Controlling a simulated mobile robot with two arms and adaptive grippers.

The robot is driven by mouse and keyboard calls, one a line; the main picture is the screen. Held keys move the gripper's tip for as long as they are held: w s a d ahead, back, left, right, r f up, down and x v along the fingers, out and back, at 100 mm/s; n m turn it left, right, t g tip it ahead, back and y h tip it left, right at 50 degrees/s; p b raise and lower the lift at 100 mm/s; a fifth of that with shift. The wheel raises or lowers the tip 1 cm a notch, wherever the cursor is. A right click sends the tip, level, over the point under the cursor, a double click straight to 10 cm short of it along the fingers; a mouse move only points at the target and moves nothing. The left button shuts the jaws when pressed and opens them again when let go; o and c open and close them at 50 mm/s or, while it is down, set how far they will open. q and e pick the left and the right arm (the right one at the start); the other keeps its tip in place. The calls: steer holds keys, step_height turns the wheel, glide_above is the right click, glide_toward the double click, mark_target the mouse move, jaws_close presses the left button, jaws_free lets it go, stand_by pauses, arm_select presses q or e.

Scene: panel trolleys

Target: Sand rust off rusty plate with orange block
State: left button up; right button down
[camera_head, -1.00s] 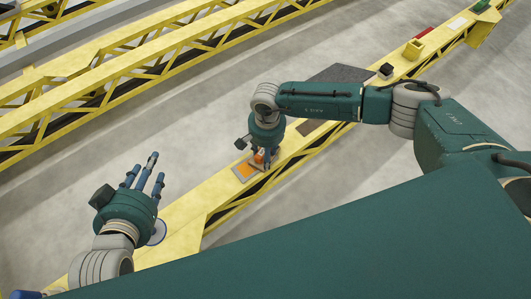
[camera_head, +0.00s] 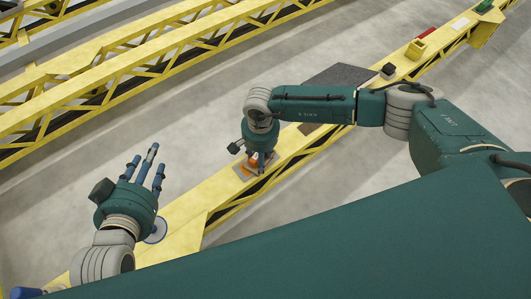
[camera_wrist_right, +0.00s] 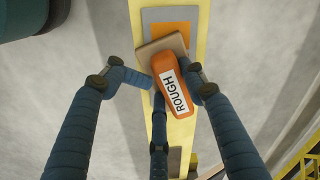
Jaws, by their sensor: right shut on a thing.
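The orange block (camera_wrist_right: 172,72), labelled "ROUGH", has a tan pad at its far end and shows in the right wrist view. My right gripper (camera_wrist_right: 174,82) has its fingers closed around it. In the head view the right gripper (camera_head: 261,163) is over the yellow beam, with the block mostly hidden beneath it. The rusty plate (camera_wrist_right: 149,17) is grey with an orange rust patch. The block lies over part of the patch; whether it touches cannot be told. The plate also shows in the head view (camera_head: 240,172). My left gripper (camera_head: 144,168) is open and empty at the left.
The yellow beam (camera_head: 190,213) carries a yellow box (camera_head: 415,49), a small dark box (camera_head: 388,71) and a red item (camera_head: 424,33) farther along. A dark grey panel (camera_head: 340,75) lies behind my right arm. A white-blue disc (camera_head: 156,230) stands beside the left gripper.

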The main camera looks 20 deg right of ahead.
mark_target(251, 169)
steer(key=shift+s+a, duration=0.25)
steer(key=shift+a, duration=0.3)
steer(key=shift+s+a+f, duration=0.1)
steer(key=shift+s+a, duration=0.1)
steer(key=shift+a, duration=0.4)
steer(key=shift+s+a, duration=0.2)
steer(key=shift+a, duration=0.4)
steer(key=shift+s+a, duration=0.35)
steer(key=shift+a, duration=0.5)
arm_select(q)
steer(key=shift+w+r, duration=0.2)
steer(key=shift+r, duration=0.15)
steer(key=shift+d, duration=0.1)
